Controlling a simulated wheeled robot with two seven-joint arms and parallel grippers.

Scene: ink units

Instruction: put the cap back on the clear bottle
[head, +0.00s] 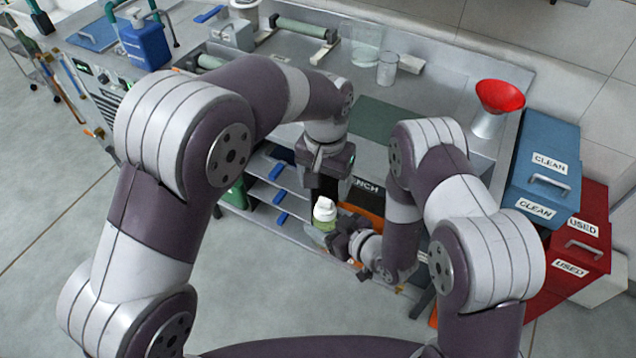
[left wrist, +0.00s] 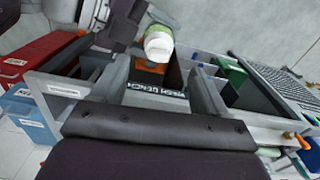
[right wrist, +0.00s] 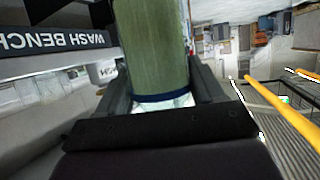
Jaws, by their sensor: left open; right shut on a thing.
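The bottle (head: 325,222), see-through with green content, is held upright in front of the bench by my right gripper (head: 338,236). In the right wrist view its green body (right wrist: 150,45) stands between the fingers. A white cap (head: 325,204) sits at the bottle's top; it also shows in the left wrist view (left wrist: 158,44). I cannot tell how firmly it is seated. My left gripper (head: 325,190) is open and points down just above and behind the cap. In the left wrist view the cap lies beyond its spread fingertips (left wrist: 160,72), apart from them.
The wash bench (head: 455,100) stands behind, with shelves of blue-handled items below its top. A red funnel (head: 500,96), a glass beaker (head: 366,45) and a smaller glass (head: 387,68) stand on it. Blue (head: 545,160) and red (head: 585,235) bins stand at right.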

